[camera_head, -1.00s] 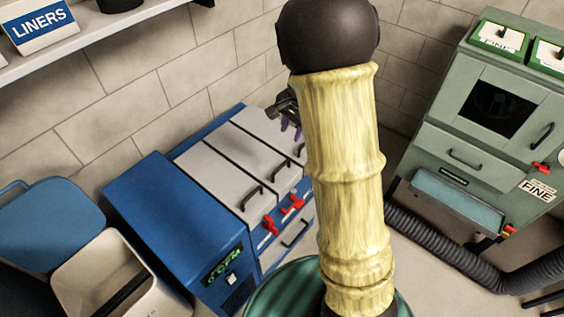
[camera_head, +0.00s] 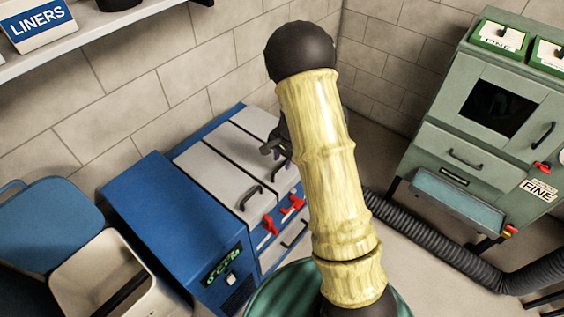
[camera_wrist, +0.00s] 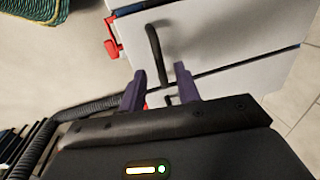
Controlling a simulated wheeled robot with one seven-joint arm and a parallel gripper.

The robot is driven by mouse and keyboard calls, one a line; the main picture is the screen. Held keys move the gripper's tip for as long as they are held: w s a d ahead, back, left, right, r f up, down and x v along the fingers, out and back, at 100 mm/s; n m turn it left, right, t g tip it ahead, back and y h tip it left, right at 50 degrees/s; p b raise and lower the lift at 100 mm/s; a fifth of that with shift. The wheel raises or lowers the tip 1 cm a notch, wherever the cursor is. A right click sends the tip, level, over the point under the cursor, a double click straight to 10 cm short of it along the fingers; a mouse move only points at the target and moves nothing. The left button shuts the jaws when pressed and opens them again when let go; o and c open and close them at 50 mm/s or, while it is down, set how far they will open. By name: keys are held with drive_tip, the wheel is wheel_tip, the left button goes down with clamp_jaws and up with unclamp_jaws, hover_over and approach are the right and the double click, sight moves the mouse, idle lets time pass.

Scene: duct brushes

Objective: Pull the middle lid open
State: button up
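Three pale grey lids top the blue machine (camera_head: 150,215), side by side. The middle lid (camera_head: 236,150) lies closed between the left lid (camera_head: 208,175) and the right lid, which my arm partly hides. My gripper (camera_head: 280,158) is above the middle and right lids, largely hidden by my arm. In the wrist view, its purple fingers (camera_wrist: 160,78) are apart. A black handle (camera_wrist: 154,45), which appears to be the middle lid's, runs down toward the gap between them. Whether it lies between the fingertips or just beyond is unclear. Another dark handle (camera_wrist: 168,99) shows lower down.
Red latches (camera_head: 292,204) stick out from the machine's front. A green machine (camera_head: 480,130) stands at the right, with a ribbed black hose (camera_head: 430,240) along the floor. A brick wall (camera_head: 190,90) rises behind. An open cream bin (camera_head: 105,275) is at the lower left.

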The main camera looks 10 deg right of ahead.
wheel_tip(320, 180, down, 2)
drive_tip(key=shift+w+a, duration=0.1)
drive_tip(key=shift+w, duration=0.05)
clamp_jaws()
drive_tip(key=shift+r, duration=0.2)
